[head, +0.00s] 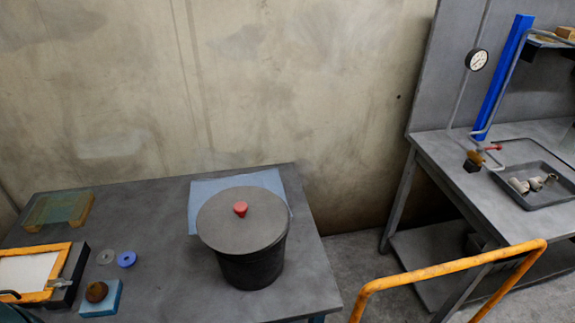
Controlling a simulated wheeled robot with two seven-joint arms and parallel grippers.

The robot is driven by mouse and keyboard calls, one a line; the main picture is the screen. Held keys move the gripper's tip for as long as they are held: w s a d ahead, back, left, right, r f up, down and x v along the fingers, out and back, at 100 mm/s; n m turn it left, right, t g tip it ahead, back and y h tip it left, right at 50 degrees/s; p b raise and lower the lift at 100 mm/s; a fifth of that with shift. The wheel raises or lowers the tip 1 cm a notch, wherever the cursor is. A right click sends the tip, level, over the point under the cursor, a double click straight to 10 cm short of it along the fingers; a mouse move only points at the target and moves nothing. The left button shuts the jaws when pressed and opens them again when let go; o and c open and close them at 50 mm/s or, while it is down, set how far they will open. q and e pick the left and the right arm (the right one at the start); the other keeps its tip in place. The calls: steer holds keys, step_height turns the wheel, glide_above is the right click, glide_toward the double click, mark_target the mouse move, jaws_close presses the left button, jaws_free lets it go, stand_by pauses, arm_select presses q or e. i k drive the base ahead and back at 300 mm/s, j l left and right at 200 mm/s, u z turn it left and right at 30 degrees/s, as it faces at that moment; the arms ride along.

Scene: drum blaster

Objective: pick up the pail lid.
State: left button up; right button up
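The pail lid (222,222) is a round, flat grey disc with a red knob (240,209) in its middle. It sits on top of the black pail (252,268) and covers its mouth. The pail stands upright on the grey table (165,240), partly over a light blue sheet (205,192). Neither of my grippers shows in the head view, and nothing is touching the lid.
Left of the pail are a blue block with a brown ball (97,292), a blue ring (126,259), a grey disc (106,257) and an orange-framed panel (35,272). An orange rail (450,267) crosses the lower right. A second bench (515,135) holds a tray.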

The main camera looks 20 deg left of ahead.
mark_target(242, 220)
steer(key=i+l, duration=0.45)
steer(key=l, duration=0.25)
steer(key=l+u, duration=0.15)
steer(key=u, duration=1.6)
steer(key=i, duration=0.05)
